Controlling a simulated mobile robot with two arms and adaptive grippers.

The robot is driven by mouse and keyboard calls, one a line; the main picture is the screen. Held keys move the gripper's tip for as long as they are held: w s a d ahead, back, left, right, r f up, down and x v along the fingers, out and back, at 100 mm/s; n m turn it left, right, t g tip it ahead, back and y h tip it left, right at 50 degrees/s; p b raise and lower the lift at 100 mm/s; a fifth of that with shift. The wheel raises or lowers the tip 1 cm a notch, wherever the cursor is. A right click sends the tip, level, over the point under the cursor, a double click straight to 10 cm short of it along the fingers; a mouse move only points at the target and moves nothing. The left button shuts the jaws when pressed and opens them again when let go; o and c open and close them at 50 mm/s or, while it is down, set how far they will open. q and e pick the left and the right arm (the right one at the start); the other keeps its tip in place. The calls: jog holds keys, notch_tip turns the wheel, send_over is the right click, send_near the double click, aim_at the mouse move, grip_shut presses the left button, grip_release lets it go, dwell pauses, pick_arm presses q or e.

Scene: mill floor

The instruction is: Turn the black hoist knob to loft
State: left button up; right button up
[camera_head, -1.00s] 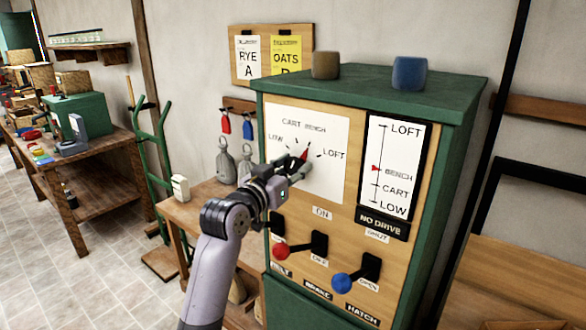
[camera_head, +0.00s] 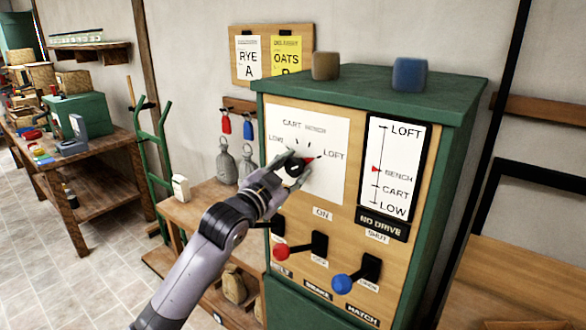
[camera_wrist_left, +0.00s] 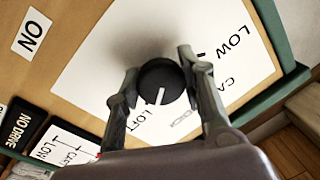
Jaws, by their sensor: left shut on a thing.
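The black hoist knob (camera_head: 293,169) sits on a white dial plate marked LOW, CART, BENCH and LOFT, on the front of the green cabinet. My left gripper (camera_wrist_left: 158,84) is shut on the knob, one finger on each side, as the left wrist view shows. In the head view the gripper's fingers partly cover the knob. In the wrist view the knob's white line points down, between the BENCH and LOFT lettering. My right gripper is not in view.
A gauge (camera_head: 399,150) to the right has its red marker beside BENCH, above a NO DRIVE sign (camera_head: 383,222). Below the dial are a red-knobbed lever (camera_head: 281,251) and a blue-knobbed lever (camera_head: 342,283). Two blocks stand on the cabinet top (camera_head: 370,85).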

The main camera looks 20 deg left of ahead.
pick_arm(q)
jog(key=shift+m, duration=0.3)
jog(key=o, duration=1.1)
jog(key=shift+o, duration=0.2)
jog(key=r+v, duration=0.1)
jog(key=v, duration=1.1)
jog(key=shift+f, duration=0.5)
jog(key=shift+f, duration=0.1)
